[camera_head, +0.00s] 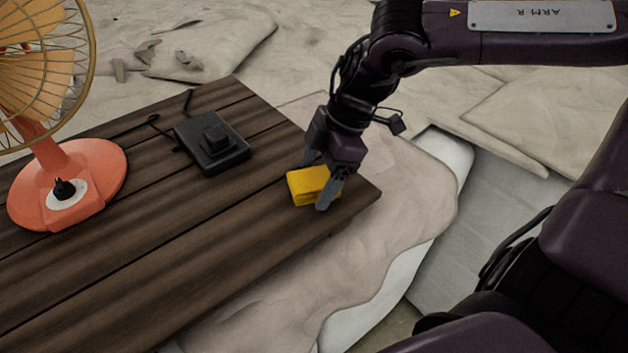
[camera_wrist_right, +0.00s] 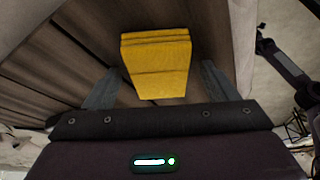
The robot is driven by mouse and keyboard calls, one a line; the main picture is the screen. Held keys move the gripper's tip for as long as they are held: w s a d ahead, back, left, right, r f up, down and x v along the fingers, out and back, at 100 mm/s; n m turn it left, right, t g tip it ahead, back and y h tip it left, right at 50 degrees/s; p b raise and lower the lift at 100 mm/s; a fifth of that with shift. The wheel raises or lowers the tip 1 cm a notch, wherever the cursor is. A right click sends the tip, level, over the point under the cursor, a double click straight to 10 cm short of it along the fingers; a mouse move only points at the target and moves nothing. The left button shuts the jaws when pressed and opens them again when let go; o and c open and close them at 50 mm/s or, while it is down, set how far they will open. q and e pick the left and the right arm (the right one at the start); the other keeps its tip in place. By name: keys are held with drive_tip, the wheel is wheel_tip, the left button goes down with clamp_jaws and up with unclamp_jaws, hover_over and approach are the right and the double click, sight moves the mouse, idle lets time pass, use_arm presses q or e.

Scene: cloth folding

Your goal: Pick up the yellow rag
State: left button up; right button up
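The yellow rag (camera_head: 308,186) is a folded block near the right corner of the dark wooden table. In the right wrist view the rag (camera_wrist_right: 157,62) lies between the two grey fingers, with a gap on each side. My right gripper (camera_head: 316,180) is open, pointing down at the rag, with one finger on its near right side and the other partly hidden behind it. The fingers also show in the right wrist view (camera_wrist_right: 160,88). I cannot tell for sure whether any finger touches the rag. My left gripper is not in view.
The wooden table (camera_head: 190,260) has bare planks at the front and middle. A black box-like device (camera_head: 211,145) with a cable lies left of the rag. An orange fan (camera_head: 62,170) stands at the far left. Pale, uneven ground surrounds the table.

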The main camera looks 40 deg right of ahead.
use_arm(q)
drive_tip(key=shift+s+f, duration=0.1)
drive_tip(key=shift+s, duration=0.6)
use_arm(e)
drive_tip(key=c, duration=1)
drive_tip(key=shift+r, duration=0.1)
drive_tip(key=shift+w+r, duration=0.1)
drive_tip(key=shift+r, duration=0.6)
wheel_tip(320, 180, up, 15)
drive_tip(key=b, duration=0.2)
wheel_tip(320, 180, up, 12)
drive_tip(key=f+p, duration=0.1)
drive_tip(key=p, duration=0.1)
hover_over(317, 177)
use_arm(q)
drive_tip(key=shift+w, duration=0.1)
use_arm(e)
drive_tip(key=shift+r, duration=0.25)
